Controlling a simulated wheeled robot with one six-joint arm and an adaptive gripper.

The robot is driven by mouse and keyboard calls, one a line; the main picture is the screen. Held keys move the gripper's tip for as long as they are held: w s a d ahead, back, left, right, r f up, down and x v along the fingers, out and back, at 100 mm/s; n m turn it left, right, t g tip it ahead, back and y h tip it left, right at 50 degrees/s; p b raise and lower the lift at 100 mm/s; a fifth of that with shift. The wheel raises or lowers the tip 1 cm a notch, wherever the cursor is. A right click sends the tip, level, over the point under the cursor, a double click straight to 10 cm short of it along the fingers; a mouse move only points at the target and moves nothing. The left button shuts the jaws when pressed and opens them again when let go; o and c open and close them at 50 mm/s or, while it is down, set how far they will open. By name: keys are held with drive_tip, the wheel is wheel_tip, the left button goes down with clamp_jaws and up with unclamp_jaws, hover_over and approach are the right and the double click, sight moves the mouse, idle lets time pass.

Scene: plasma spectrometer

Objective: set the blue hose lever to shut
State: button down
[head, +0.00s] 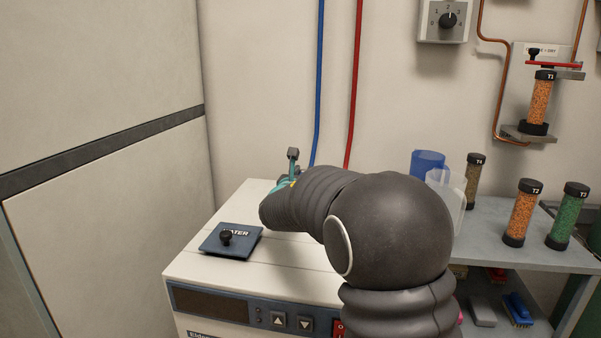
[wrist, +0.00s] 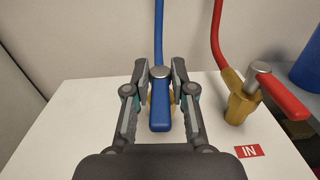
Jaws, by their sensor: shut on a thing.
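The blue hose lever (wrist: 160,108) is in the middle of the wrist view, below a round silver cap (wrist: 160,73) on a brass valve. Its handle points from the cap toward my wrist, in line with my gripper. The blue hose (wrist: 158,30) rises behind the valve. My gripper (wrist: 159,70) has one finger on each side of the lever and is shut on it near the cap. In the head view my arm hides the lever and most of the valve; only part of my gripper (head: 291,168) shows past the arm.
A red lever (wrist: 284,97) on a second brass valve stands to the right, near a red IN label (wrist: 249,151). Blue and clear jugs (head: 428,160) stand right of my arm.

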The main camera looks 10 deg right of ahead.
drive_tip(key=m+g+h+p, duration=0.2)
drive_tip(key=h+p, duration=0.1)
drive_tip(key=a+m+g+h+p, duration=0.1)
drive_tip(key=shift+w+r, duration=0.25)
drive_tip(key=m+g+h+p, duration=0.2)
drive_tip(key=g+p, duration=0.1)
drive_tip(key=m+g+h+p, duration=0.1)
drive_tip(key=m+h, duration=0.1)
drive_tip(key=shift+w+a+f+g, duration=0.1)
drive_tip(key=shift+w+f+g, duration=0.05)
drive_tip(key=shift+w+g, duration=0.15)
drive_tip(key=m+g+h, duration=0.1)
drive_tip(key=g, duration=0.1)
drive_tip(key=m+g+h+p, duration=0.1)
drive_tip(key=m+g, duration=0.1)
drive_tip(key=g, duration=0.1)
drive_tip(key=shift+w+f+m, duration=0.15)
drive_tip(key=shift+m, duration=0.15)
drive_tip(key=shift+w+a+m+g, duration=0.1)
drive_tip(key=shift+m+g, duration=0.7)
drive_tip(key=shift+g, duration=0.5)
drive_tip(key=shift+w+m+g, duration=0.15)
drive_tip(key=shift+m+g, duration=0.55)
drive_tip(key=shift+g, duration=0.4)
drive_tip(key=shift+m+g, duration=0.5)
drive_tip(key=shift+g, duration=0.3)
drive_tip(key=c, duration=1.1)
unclamp_jaws()
drive_tip(key=shift+w, duration=0.1)
